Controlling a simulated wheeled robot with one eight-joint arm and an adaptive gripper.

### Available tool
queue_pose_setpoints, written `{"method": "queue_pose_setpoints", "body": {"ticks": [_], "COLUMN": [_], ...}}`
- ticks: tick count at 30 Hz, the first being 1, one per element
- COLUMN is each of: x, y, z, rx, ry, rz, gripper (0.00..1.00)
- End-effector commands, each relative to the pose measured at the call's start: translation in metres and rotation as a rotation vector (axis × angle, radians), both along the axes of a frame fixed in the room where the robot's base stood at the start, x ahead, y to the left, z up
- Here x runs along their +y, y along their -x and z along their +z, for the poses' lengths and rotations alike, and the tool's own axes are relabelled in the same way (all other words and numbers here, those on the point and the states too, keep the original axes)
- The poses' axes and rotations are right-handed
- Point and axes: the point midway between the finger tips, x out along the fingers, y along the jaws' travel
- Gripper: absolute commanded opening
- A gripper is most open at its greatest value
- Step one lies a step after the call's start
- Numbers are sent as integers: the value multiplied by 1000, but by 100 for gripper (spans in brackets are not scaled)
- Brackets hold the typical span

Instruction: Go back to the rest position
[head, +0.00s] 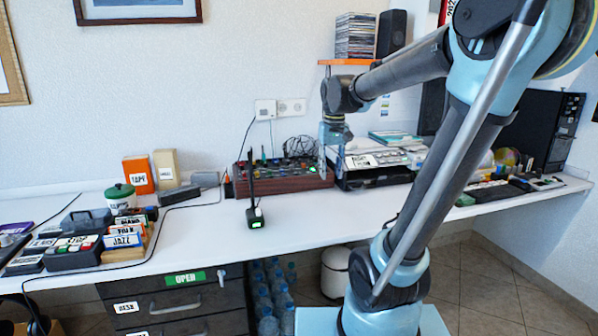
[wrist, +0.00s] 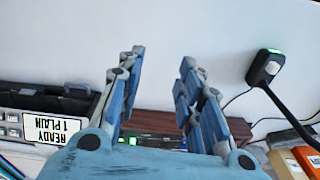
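My gripper (head: 334,150) hangs over the back of the white desk in the head view, in front of the dark device with a white label. In the wrist view my gripper (wrist: 158,88) shows its two blue fingers well apart, with nothing between them. My arm reaches from the right of the head view across to the desk. The fingers look small and partly blended with the background in the head view.
The desk (head: 310,215) has clear room in the middle. A black stick-like device (head: 255,215) with a green light stands upright there. A reddish mixer box (head: 285,177) stands behind. Labelled boxes (head: 124,238) sit at left. A shelf with discs (head: 356,37) hangs above.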

Motion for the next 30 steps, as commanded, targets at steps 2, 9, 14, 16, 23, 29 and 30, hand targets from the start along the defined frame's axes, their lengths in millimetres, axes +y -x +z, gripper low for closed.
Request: {"method": "queue_pose_setpoints", "body": {"ticks": [2,9,14,16,23,29,30], "x": [-13,-44,-60,-66,-81,-87,-87], "y": [21,76,111,126,168,187,189], "z": [-10,-44,-72,-85,-130,-155,-157], "rx": [-10,-40,-60,-69,-95,-109,-111], "ry": [-1,-4,-4,-4,-3,0,-1], "rz": [-16,-56,-82,-92,-129,-144,-145], "gripper": [33,33,33,33,33,33,33]}}
